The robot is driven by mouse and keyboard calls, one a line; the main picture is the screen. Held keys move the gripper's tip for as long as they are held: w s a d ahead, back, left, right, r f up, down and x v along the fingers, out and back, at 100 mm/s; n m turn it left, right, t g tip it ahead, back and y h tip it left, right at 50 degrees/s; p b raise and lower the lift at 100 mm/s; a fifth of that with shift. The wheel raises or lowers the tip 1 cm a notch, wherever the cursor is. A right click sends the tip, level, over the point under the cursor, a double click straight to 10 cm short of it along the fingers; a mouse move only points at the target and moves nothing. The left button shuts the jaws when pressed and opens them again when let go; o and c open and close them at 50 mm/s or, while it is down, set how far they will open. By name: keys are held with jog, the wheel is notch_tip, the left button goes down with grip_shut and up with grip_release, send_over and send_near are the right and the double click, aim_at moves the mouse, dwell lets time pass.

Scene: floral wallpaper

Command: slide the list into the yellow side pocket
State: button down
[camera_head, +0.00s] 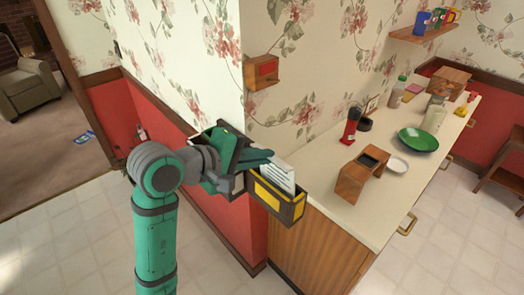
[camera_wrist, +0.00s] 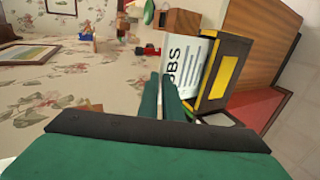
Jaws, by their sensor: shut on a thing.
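The list is a white sheet with printed lines (camera_head: 281,175), held by my gripper (camera_head: 268,155). In the wrist view the list (camera_wrist: 193,75) shows large dark lettering beside the two green fingertips (camera_wrist: 167,98), which are close together at its edge. The yellow side pocket (camera_head: 267,196) has a dark frame and hangs at the wall corner, beside the counter end. It also shows in the wrist view (camera_wrist: 226,72). In the head view the list stands up at the pocket's mouth, its lower edge hidden behind the yellow front. I cannot tell how deep it sits.
A small wooden box with a red front (camera_head: 262,72) is on the wall above. The counter (camera_head: 345,208) to the right carries a wooden stand (camera_head: 362,174), a red bottle (camera_head: 351,125) and a green bowl (camera_head: 418,140). Tiled floor lies open in front.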

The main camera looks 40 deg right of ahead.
jog(key=shift+f, duration=1.8)
jog(key=c, duration=1.9)
grip_release()
jog(key=shift+o, duration=0.2)
jog(key=shift+a, duration=0.1)
jog(key=v, duration=1)
jog(key=shift+a, duration=0.35)
jog(key=shift+s, duration=0.1)
